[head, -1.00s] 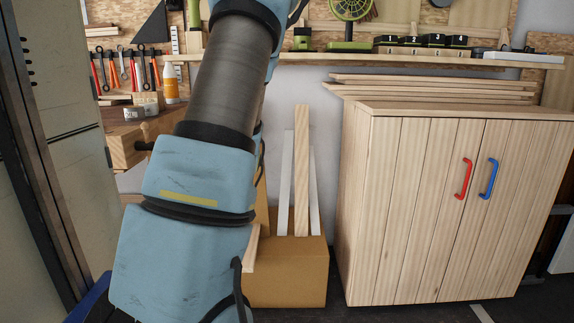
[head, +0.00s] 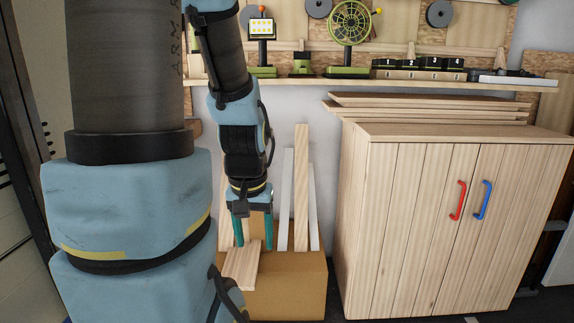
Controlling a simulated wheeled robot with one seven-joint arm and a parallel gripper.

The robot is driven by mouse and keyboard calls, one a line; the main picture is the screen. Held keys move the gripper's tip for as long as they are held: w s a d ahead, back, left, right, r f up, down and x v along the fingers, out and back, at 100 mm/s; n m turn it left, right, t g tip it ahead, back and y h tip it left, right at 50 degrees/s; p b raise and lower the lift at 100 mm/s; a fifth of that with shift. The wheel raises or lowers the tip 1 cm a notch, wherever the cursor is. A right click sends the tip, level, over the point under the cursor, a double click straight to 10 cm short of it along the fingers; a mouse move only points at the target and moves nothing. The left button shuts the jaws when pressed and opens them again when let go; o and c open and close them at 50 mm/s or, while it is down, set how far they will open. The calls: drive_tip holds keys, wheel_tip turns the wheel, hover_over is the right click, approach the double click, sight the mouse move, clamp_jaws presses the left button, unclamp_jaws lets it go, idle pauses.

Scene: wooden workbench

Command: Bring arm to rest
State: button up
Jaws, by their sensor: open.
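My gripper (head: 254,236) hangs at the end of my folded arm, left of the middle in the head view. Its two teal fingers point down and stand apart, with nothing seen between them. It appears in front of a cardboard box (head: 295,285) that holds upright wooden and white boards (head: 301,190). A short wooden plank (head: 242,266) shows just below the fingers; I cannot tell whether they touch it.
A wooden cabinet (head: 415,230) with a red handle (head: 457,200) and a blue handle (head: 482,200) stands on the right, with planks (head: 430,105) on top. A shelf (head: 400,79) with a green fan (head: 349,22) runs along the back wall. Clear wall shows between box and cabinet.

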wheel_tip(320, 180, up, 16)
drive_tip(key=p, duration=1.4)
